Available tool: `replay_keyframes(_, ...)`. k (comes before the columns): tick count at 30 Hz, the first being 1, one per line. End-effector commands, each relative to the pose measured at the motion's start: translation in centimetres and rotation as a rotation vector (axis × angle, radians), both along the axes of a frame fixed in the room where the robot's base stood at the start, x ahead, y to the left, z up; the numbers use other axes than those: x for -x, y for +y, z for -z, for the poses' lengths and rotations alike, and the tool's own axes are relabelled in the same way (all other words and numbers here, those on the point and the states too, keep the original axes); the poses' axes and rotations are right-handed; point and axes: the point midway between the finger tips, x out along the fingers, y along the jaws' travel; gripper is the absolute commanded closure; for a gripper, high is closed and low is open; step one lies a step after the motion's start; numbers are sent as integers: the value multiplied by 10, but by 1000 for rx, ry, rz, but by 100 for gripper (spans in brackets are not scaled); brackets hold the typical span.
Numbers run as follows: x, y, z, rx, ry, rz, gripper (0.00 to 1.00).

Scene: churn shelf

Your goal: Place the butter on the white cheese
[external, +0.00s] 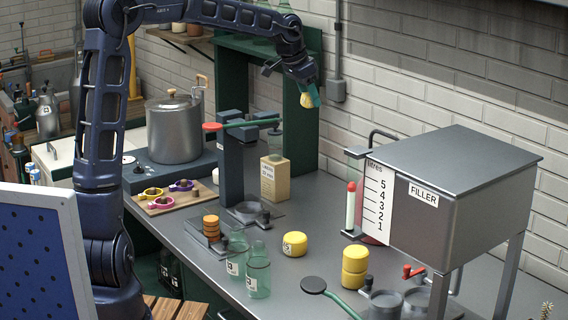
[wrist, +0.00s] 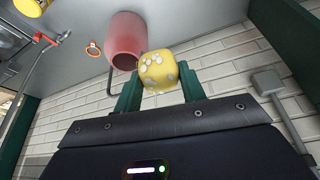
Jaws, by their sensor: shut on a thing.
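My gripper (wrist: 158,88) has green fingers and is shut on a yellow lump with pale spots, which I take as the butter (wrist: 158,70). In the external view my gripper (external: 308,91) is raised high at the back of the bench, by the green frame, with the butter (external: 311,101) at its tip. The butter touches nothing but the fingers. No clearly white cheese shows.
A grey filler tank (external: 455,195) stands at right, with a pinkish-red cylinder (wrist: 127,42) seen in the wrist view. A dark press column (external: 232,165), a cream labelled block (external: 275,180), a metal pot (external: 174,128) and green glass jars (external: 258,275) occupy the bench.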

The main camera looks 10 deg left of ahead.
Motion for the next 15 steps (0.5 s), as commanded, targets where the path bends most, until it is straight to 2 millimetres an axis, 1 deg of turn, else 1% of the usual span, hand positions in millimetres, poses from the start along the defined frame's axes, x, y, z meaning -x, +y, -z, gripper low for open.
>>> replay_keyframes(1,-12,9,2,1,4,-20,82)
replay_keyframes(5,-35,26,1,7,5,-59,82)
replay_keyframes(8,-56,42,-1,12,6,-96,82)
replay_keyframes(11,-81,64,-2,17,6,-141,82)
replay_keyframes(12,-93,75,-2,17,8,-163,82)
replay_keyframes(14,-111,93,-3,20,7,-198,82)
replay_keyframes(15,-123,106,-3,21,9,-222,82)
